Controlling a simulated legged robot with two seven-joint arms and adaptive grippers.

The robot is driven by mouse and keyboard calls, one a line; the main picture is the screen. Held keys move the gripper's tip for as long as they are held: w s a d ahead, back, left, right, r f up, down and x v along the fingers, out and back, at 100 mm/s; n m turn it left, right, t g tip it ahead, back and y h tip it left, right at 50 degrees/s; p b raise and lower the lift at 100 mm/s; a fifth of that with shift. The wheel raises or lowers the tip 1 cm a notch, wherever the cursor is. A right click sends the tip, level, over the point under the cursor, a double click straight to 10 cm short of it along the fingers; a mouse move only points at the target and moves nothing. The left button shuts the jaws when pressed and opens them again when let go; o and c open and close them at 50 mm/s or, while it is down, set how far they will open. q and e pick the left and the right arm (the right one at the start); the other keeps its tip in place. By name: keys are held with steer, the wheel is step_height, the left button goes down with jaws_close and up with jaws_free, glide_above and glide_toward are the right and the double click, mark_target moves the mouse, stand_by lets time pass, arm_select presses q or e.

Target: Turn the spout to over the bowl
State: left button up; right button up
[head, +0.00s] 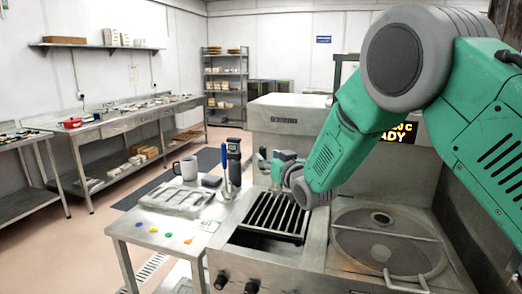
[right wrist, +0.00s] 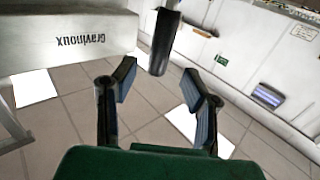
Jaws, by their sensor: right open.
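My right arm reaches in from the right in the head view, and its gripper (head: 268,157) is in front of the grey machine's upper housing (head: 285,116). In the right wrist view the gripper (right wrist: 160,82) is open, with nothing between its two fingers. A black cylindrical bar (right wrist: 165,42) hangs beyond the fingertips; I cannot tell if it belongs to the spout. The round steel bowl (head: 410,262), with a wire guard across it, is at the lower right of the head view. No spout shows clearly; my arm covers part of the machine above the bowl. My left gripper is not in view.
A slatted grate (head: 272,217) is left of the bowl. Long benches (head: 130,121) line the left wall. The floor between is mostly open.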

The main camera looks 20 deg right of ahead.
mark_target(265, 153)
steer(key=shift+w+a+p, duration=0.2)
steer(key=shift+w+p, duration=0.15)
steer(key=shift+w, duration=1.9)
jaws_close()
